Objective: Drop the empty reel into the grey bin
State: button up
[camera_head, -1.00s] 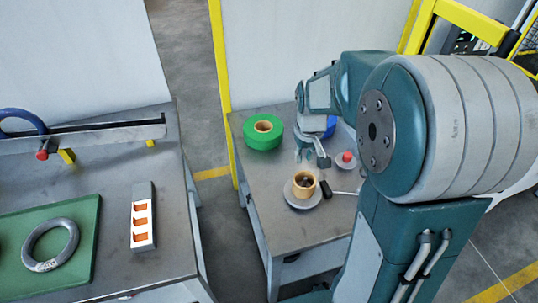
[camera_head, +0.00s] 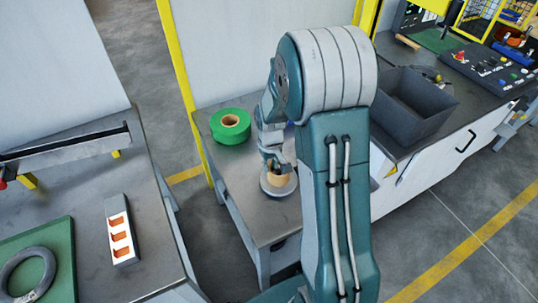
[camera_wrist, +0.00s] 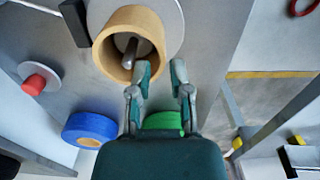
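The empty reel is a tan cardboard core (camera_head: 279,181) standing on a round grey disc (camera_head: 272,190) on the small table. In the wrist view the core (camera_wrist: 101,54) shows a metal spindle (camera_wrist: 131,52) inside it. My gripper (camera_wrist: 160,65) is open, with its fingertips close to the core's near rim; the left finger overlaps the rim in the picture. I cannot tell whether they touch. In the head view my gripper (camera_head: 275,164) is just above the core and partly hides it. The grey bin (camera_head: 408,127) stands empty on the bench at right.
A green tape roll (camera_head: 231,127) sits on the small table (camera_head: 245,215). A blue roll (camera_wrist: 90,129) and a red-knobbed spindle (camera_wrist: 36,82) are near my gripper. A yellow post (camera_head: 180,90) stands behind the table. The left bench holds a grey ring (camera_head: 28,275).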

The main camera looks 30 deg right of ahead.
aim_at(270, 172)
notch_tip(270, 172, down, 3)
jog(key=shift+r, duration=0.2)
jog(key=shift+a+f, duration=0.25)
jog(key=shift+f, duration=0.3)
jog(key=shift+d, duration=0.15)
grip_shut()
